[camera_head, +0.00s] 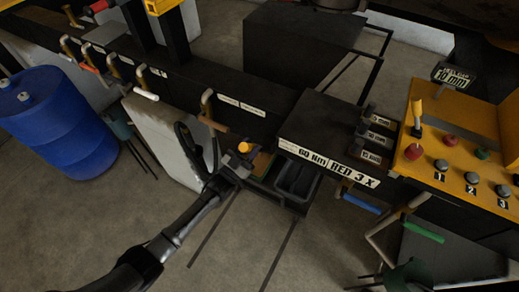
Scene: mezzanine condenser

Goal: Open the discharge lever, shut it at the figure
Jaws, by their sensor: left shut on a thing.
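My left arm reaches up from the bottom left. Its gripper (240,164) is shut at a small yellow-topped knob (244,147) beside the black bench. The fingers hide most of what lies below the knob. Several levers with brass-coloured bent arms hang along the black rail; one with a brown grip (212,122) is just above my gripper. A blue-grip lever (362,204) and a green-grip lever (424,231) are at the right. I cannot tell which is the discharge lever. A small display (453,76) seems to read 10 mm. My right gripper is not in view.
A dark open bin (296,180) sits just right of my gripper, under a black box with labels reading 60 Nm and RED 3 X (352,176). A yellow button panel (455,150) stands at the right. A blue drum (55,122) is at the left. The floor below is mostly clear.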

